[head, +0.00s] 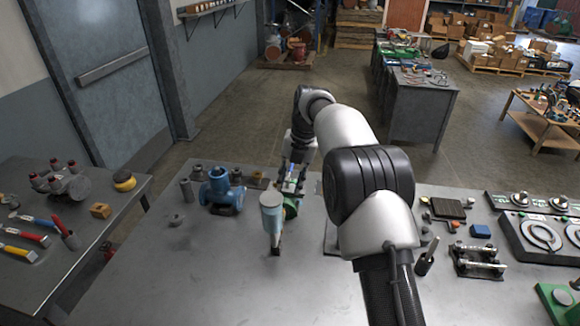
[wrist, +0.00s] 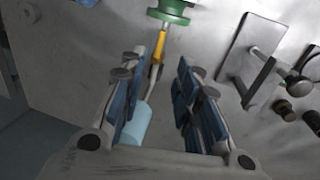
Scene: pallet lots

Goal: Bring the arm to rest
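My arm reaches forward over the grey metal workbench (head: 170,262). My gripper (head: 291,184) hangs above the bench, just behind a cylinder with a pale blue body (head: 271,215). In the wrist view my gripper (wrist: 168,72) has its two blue-padded fingers apart, with nothing held between them. A pale blue cylinder (wrist: 136,125) shows below, partly hidden by the left finger. A yellow part (wrist: 159,46) and a green round part (wrist: 171,11) show beyond the fingertips.
A blue valve-like casting (head: 222,192) stands left of my gripper. A plate with a lever (wrist: 252,62) lies to the right in the wrist view. Black devices with dials (head: 540,238) stand at the bench's right. The bench's front left is clear.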

